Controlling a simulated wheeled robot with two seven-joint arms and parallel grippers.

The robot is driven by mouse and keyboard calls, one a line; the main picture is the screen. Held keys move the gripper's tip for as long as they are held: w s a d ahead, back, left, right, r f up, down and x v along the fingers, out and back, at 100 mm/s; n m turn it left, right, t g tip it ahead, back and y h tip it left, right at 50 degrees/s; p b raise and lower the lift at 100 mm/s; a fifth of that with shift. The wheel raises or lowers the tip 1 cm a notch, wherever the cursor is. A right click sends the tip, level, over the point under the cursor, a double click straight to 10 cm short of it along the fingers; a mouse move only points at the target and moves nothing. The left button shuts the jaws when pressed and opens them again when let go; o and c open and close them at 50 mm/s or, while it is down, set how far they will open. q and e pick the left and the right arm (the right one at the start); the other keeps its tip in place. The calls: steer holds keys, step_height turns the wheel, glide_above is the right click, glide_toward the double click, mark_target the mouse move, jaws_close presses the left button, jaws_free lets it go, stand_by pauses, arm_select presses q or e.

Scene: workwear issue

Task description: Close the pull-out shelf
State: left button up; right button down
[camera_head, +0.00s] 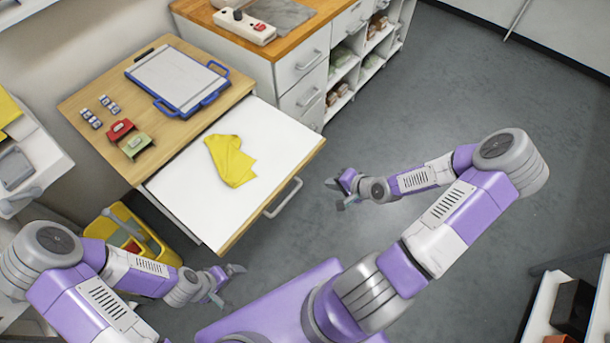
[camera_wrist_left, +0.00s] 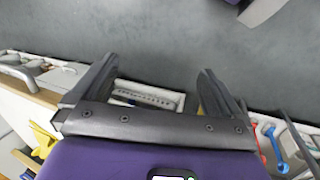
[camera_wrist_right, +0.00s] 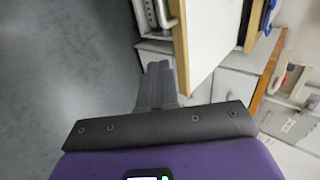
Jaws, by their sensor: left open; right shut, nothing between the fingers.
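The pull-out shelf (camera_head: 205,205) stands out from under the wooden counter, with its white top exposed and a wooden front edge. Its metal bar handle (camera_head: 284,198) is on the front face. A yellow cloth (camera_head: 231,161) lies on the shelf. My right gripper (camera_head: 341,189) is shut and empty, out in front of the shelf and apart from the handle. In the right wrist view the shelf (camera_wrist_right: 208,38) and handle (camera_wrist_right: 164,12) show beyond the shut fingers (camera_wrist_right: 160,82). My left gripper (camera_head: 228,283) is open and empty, near the shelf's lower front corner.
A drawer cabinet (camera_head: 300,68) stands beyond the shelf. A yellow bin (camera_head: 129,232) stands near my left arm. Grey floor is clear in front of the shelf.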

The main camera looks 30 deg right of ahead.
steer(key=w+r+b+x, duration=0.2)
steer(key=b+x, duration=0.3)
steer(key=x, duration=0.7)
steer(key=shift+w+a+f, duration=0.25)
steer(key=shift+a+f, duration=0.05)
